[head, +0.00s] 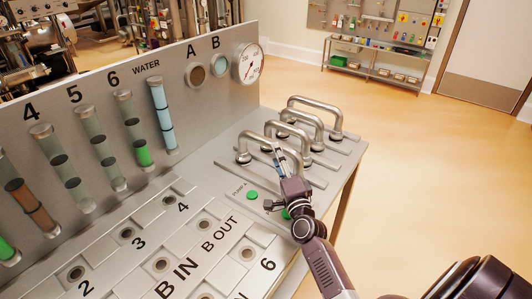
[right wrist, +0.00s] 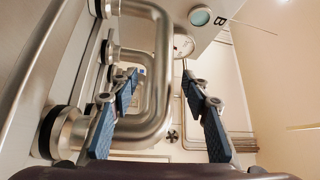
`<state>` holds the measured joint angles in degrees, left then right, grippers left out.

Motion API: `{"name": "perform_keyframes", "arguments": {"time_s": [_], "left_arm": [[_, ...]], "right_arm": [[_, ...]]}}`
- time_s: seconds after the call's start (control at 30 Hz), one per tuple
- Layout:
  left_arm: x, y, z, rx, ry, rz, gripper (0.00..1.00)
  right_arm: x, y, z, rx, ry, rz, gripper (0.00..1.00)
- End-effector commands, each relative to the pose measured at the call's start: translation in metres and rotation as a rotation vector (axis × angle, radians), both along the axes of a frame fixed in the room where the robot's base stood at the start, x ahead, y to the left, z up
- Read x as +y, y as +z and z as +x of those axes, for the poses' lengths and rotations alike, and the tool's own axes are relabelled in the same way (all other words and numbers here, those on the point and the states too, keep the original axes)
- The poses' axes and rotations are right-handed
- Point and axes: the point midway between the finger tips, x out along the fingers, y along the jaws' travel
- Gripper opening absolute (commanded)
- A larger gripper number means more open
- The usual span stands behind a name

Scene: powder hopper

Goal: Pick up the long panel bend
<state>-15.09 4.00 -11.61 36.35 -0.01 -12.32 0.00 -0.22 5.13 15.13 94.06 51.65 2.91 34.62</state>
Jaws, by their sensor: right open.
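Several grey metal U-shaped panel bends stand in a row on the right part of the sloping panel. The far bend (head: 316,99) and the near bend (head: 262,137) both show in the head view. I cannot tell from their looks which is the long one. My right gripper (head: 279,155) is open and empty, at the near bend. In the right wrist view a large bend (right wrist: 166,75) shows between the open blue-padded fingers (right wrist: 160,82); I cannot tell whether it lies between the jaws or beyond them. My left gripper is out of view.
Green buttons (head: 252,195) sit just below the bends. The upright back panel carries sight tubes (head: 162,115) and a round gauge (head: 248,63). Numbered ports (head: 162,265) fill the near deck. The floor (head: 430,150) to the right is clear. A shelf (head: 375,70) stands far back.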

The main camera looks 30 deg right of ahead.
Motion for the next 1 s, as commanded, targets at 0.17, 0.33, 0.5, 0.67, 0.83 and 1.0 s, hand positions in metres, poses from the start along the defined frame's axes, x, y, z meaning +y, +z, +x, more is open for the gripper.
{"name": "perform_keyframes", "arguments": {"time_s": [0.17,0.33,0.5,0.67,0.83,1.0], "left_arm": [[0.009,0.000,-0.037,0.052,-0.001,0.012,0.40],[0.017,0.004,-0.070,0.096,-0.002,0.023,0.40],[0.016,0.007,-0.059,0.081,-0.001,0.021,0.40],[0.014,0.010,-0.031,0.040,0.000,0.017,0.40],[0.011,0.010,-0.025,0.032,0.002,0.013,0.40],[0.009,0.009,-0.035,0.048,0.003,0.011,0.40]], "right_arm": [[-0.005,0.004,0.018,0.000,0.000,-0.002,0.43],[-0.008,0.007,0.034,0.000,0.001,-0.004,0.43],[-0.012,0.007,0.055,0.000,0.001,-0.003,0.43],[-0.016,0.008,0.067,0.000,0.000,-0.003,0.43],[-0.017,0.008,0.069,0.000,0.000,-0.002,0.43],[-0.017,0.008,0.068,0.000,0.000,-0.002,0.36]]}}
